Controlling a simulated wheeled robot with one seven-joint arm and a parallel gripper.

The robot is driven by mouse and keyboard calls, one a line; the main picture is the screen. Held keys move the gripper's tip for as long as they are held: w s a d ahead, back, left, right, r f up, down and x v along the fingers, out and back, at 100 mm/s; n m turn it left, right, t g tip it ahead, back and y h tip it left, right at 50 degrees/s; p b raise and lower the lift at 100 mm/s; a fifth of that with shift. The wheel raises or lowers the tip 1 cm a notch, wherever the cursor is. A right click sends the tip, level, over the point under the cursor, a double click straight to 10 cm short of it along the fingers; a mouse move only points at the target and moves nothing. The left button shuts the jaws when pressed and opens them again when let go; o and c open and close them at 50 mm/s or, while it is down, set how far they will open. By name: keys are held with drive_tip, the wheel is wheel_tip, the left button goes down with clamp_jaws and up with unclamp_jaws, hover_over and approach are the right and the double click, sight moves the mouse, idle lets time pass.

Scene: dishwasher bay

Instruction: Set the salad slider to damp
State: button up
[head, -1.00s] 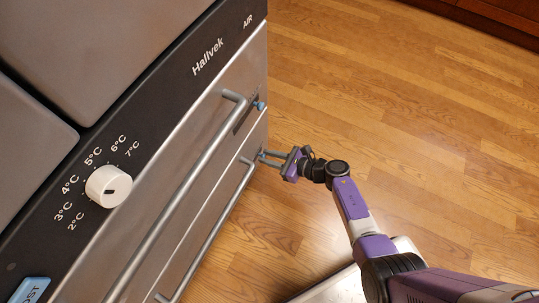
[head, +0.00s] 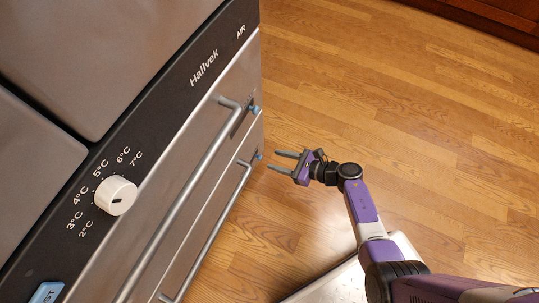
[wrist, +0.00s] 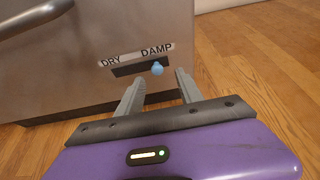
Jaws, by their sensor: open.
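The slider's light-blue knob (wrist: 157,68) sits toward the DAMP end of its dark slot (wrist: 122,71), under a white strip lettered DRY and DAMP (wrist: 135,54), in the wrist view. In the head view a small blue knob (head: 259,155) shows at the right end of the lower drawer. My gripper (head: 273,160) is open and empty, just right of that knob and pointing at the drawer front. In the wrist view its two fingers (wrist: 160,79) point to either side of the knob; the head view shows a gap between the fingertips and the drawer front.
Another blue knob (head: 255,110) is on the upper drawer. Long bar handles (head: 180,205) stick out from both drawers. A white temperature dial (head: 116,196) and a blue button (head: 46,293) are on the dark panel. The wooden floor (head: 390,120) to the right is clear.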

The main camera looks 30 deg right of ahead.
drive_tip(key=shift+v, duration=1.25)
